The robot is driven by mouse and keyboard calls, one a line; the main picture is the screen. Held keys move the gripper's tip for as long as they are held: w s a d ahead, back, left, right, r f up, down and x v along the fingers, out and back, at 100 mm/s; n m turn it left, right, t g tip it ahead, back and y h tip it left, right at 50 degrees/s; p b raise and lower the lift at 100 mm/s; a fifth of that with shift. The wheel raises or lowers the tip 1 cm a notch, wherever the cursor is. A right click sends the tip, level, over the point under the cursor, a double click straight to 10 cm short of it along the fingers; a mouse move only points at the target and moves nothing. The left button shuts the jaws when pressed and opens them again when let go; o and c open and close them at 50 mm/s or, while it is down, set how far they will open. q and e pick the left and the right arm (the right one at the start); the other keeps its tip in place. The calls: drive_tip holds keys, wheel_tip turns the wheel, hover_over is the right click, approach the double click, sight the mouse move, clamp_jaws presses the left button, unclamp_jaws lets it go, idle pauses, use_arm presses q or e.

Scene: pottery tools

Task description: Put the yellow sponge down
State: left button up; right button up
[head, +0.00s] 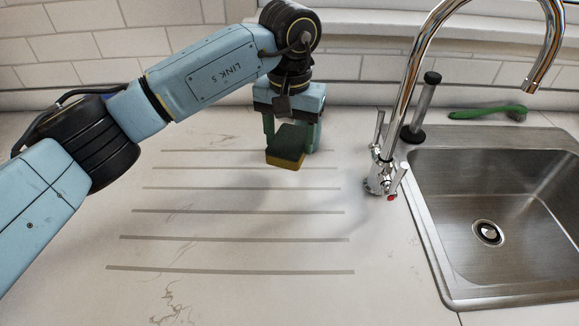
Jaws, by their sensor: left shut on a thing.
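The yellow sponge (287,160) has a dark green top layer and a yellow lower layer. It is in the head view, above the far part of the grooved drainboard. My left gripper (292,138) comes down from above and is shut on the sponge, with one finger at each side. I cannot tell whether the sponge's underside touches the counter. My right gripper is not in view.
A steel sink (487,190) with a drain is at the right. A chrome faucet (378,183) stands at its left edge, beside an upright dark-ended cylinder (421,108). A green brush (487,112) lies behind the sink. The grooved drainboard (235,225) is clear in front.

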sight(290, 140)
use_arm(q)
wheel_tip(290, 140, down, 8)
drive_tip(key=shift+r, duration=0.25)
drive_tip(key=shift+f+b, duration=0.2)
drive_tip(key=shift+b, duration=0.2)
drive_tip(key=o, duration=0.7)
drive_tip(key=shift+r, duration=0.1)
drive_tip(key=shift+c, duration=0.2)
wheel_tip(290, 140, up, 12)
drive_tip(key=shift+r+p, duration=0.15)
drive_tip(key=shift+p, duration=0.45)
